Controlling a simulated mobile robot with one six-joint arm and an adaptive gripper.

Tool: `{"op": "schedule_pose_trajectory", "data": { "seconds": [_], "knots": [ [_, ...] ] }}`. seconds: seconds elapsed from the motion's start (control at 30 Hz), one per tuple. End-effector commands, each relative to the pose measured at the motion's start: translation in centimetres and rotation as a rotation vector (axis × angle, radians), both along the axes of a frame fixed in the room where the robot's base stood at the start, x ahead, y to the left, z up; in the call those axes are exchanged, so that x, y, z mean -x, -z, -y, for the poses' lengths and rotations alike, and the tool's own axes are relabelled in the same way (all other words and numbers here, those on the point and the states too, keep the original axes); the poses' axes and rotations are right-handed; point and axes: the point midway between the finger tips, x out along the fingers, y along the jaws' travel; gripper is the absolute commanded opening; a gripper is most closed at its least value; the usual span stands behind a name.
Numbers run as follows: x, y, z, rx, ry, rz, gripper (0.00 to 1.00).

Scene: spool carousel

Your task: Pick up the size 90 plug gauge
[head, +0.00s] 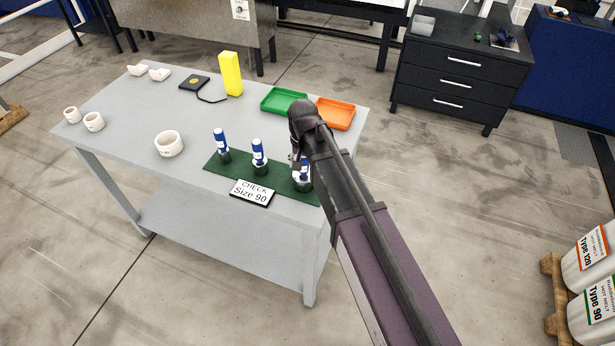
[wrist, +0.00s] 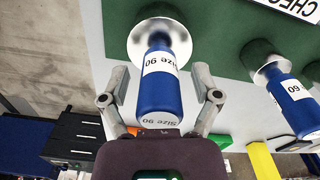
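The size 90 plug gauge (wrist: 158,95) has a blue handle with white "Size 90" labels and a wide metal end on the green mat (wrist: 221,55). In the head view this gauge (head: 304,174) is the rightmost of three, partly hidden by my arm. My gripper (wrist: 161,82) is open, with one finger on each side of the blue handle in the wrist view. A gap shows between the handle and each finger. In the head view my gripper (head: 299,160) is mostly hidden by my wrist. A "CHECK Size 90" sign (head: 252,193) lies at the mat's front.
The middle gauge (head: 259,155), labelled 60 in the wrist view (wrist: 288,95), and the left gauge (head: 221,145) stand nearby.

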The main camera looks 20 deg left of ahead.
Motion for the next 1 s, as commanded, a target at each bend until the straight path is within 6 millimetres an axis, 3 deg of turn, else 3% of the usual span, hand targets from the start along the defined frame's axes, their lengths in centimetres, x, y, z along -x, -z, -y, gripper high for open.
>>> {"op": "schedule_pose_trajectory", "data": {
  "seconds": [0.03,0.2,0.23,0.67,1.0],
  "knots": [
    [0.0,0.0,0.0,0.0,0.0,0.0,0.55],
    [0.0,0.0,0.0,0.0,0.0,0.0,0.04],
    [0.0,0.0,0.0,0.0,0.0,0.0,0.0],
    [0.0,-0.2,0.0,0.0,0.0,0.0,0.0],
    [0.0,-1.9,0.0,0.0,0.001,0.0,0.0]
  ]
}}
